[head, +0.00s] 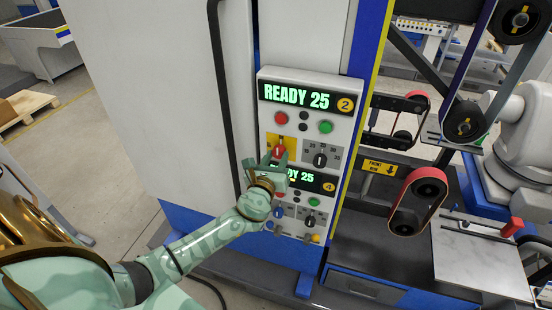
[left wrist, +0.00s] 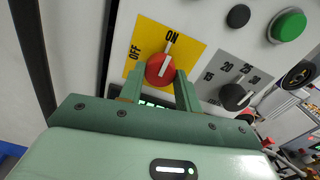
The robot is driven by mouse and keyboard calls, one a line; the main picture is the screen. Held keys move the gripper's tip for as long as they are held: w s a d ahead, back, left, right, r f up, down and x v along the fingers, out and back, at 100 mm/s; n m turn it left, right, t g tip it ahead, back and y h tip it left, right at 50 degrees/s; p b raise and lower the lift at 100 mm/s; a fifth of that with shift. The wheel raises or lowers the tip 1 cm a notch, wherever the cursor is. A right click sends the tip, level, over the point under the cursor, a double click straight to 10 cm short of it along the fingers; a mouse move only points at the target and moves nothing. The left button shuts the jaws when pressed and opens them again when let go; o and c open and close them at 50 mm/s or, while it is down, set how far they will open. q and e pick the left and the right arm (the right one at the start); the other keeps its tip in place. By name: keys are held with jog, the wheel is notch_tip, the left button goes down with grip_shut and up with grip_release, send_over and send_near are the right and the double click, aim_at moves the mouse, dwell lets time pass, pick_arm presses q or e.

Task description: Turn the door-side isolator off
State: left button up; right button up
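The isolator is a red rotary knob (left wrist: 160,69) on a yellow plate (left wrist: 188,46) marked ON and OFF. Its white pointer line points at ON; OFF is to the left. In the head view the red knob (head: 279,151) sits on the upper control panel, numbered 2. My left gripper (head: 277,163) is in front of it. In the left wrist view the left gripper's fingers (left wrist: 158,82) are open, one on each side of the knob's lower part. I cannot tell whether they touch it. My right gripper is not in view.
A grey selector dial (left wrist: 235,97) sits close right of the yellow plate, with a green button (left wrist: 287,25) above. A lower panel (head: 322,187), numbered 4, is partly hidden by my gripper. A black vertical handle (head: 222,100) runs left of the panels. Belt rollers (head: 416,200) stand to the right.

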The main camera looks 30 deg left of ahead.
pick_arm(q)
jog(key=shift+n, duration=0.3)
jog(key=shift+f+n+b, duration=0.1)
jog(key=shift+n+b, duration=0.55)
jog(key=shift+n, duration=0.35)
jog(key=n+b, duration=0.1)
jog(key=n, duration=0.1)
jog(key=shift+n, duration=0.3)
jog(key=n+b, duration=0.1)
jog(key=n, duration=0.7)
jog(key=shift+n, duration=2.4)
jog(key=o, duration=1)
jog(key=shift+c, duration=0.2)
jog(key=shift+h, duration=0.3)
